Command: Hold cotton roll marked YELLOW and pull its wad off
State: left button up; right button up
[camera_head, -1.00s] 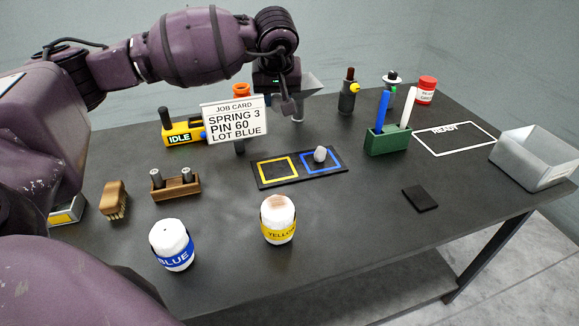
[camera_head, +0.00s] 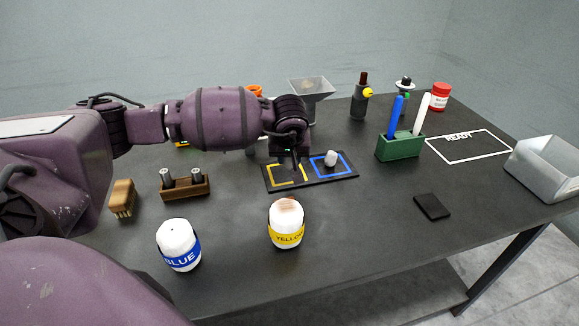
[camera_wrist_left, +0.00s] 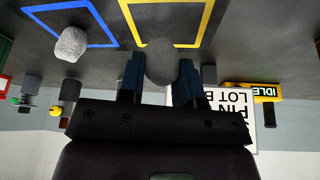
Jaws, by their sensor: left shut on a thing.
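The cotton roll marked YELLOW (camera_head: 286,228) stands upright near the table's front, white with a yellow band and a brownish patch on top. My left gripper (camera_head: 295,170) is away from it, low over the yellow-outlined square (camera_head: 275,177) of the black mat (camera_head: 336,177). In the left wrist view, its fingers (camera_wrist_left: 159,82) are shut on a dark grey rounded wad (camera_wrist_left: 160,58). Whether that wad touches the mat I cannot tell. A pale wad (camera_head: 331,158) lies in the blue-outlined square; it also shows in the wrist view (camera_wrist_left: 71,44). My right gripper is not in view.
The cotton roll marked BLUE (camera_head: 179,246) stands to the left. A green pen box (camera_head: 400,148), a dark pad (camera_head: 432,206) and a metal bin (camera_head: 548,168) are to the right.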

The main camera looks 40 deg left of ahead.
aim_at(289, 166)
pick_arm(q)
notch_tip(289, 166, down, 4)
jog(key=shift+r, duration=0.2)
jog(key=shift+f, duration=0.2)
jog(key=o, duration=1)
jog(key=shift+r, duration=0.1)
jog(key=shift+r, duration=0.1)
